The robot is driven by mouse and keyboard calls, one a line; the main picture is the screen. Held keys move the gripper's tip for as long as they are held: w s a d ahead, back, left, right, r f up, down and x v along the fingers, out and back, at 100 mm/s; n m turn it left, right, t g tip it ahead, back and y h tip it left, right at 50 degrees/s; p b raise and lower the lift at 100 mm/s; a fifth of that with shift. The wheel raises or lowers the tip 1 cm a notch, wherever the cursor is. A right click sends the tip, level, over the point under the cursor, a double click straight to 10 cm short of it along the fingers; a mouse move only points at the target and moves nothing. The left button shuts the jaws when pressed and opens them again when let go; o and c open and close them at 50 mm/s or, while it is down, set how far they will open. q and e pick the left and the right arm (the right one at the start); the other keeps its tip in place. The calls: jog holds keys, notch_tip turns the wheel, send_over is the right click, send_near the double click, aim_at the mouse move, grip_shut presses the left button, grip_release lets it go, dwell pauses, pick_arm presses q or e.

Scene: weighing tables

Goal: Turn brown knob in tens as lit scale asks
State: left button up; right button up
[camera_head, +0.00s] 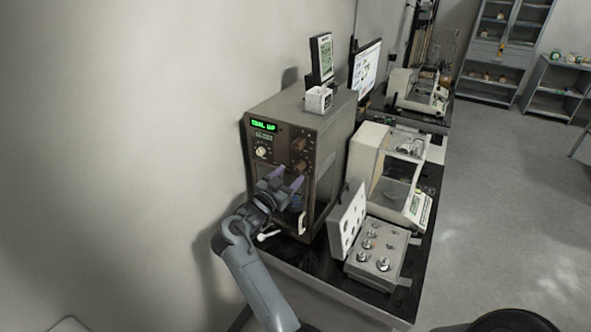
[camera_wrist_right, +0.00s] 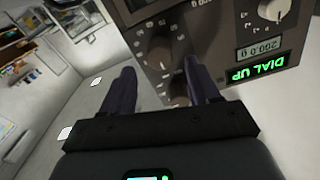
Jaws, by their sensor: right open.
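The brown scale (camera_head: 318,135) has a green lit display (camera_head: 265,126) that reads DIAL UP, clear but upside down in the right wrist view (camera_wrist_right: 258,68). Two brown knobs, an upper one (camera_head: 299,144) and a lower one (camera_head: 299,166), sit on the right of its front. A cream knob (camera_head: 261,152) is on the left, below a label that reads 200.0 g (camera_wrist_right: 262,50). My right gripper (camera_head: 289,175) is open and empty in front of the scale, just below the lower brown knob. In the wrist view a brown knob (camera_wrist_right: 160,57) shows between its fingers; contact cannot be told. My left gripper is not in view.
A cream balance (camera_head: 372,160) and a box of metal weights (camera_head: 392,240) with a raised lid (camera_head: 347,222) stand right of the scale. A small white box (camera_head: 318,99) and an upright screen (camera_head: 321,58) are on top of the scale. A wall is close on the left.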

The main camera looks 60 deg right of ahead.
aim_at(296, 171)
jog(key=shift+w+d, duration=0.1)
jog(key=shift+d, duration=2.2)
jog(key=shift+c, duration=0.2)
jog(key=c, duration=1)
jog(key=m+b, duration=0.2)
jog(key=shift+f+b, duration=0.25)
jog(key=shift+b, duration=0.15)
jog(key=m+b, duration=0.2)
jog(key=shift+m+b, duration=0.4)
jog(key=shift+r+m+b, duration=0.2)
jog(key=shift+m+b, duration=0.3)
jog(key=shift+b, duration=0.05)
jog(key=o, duration=1)
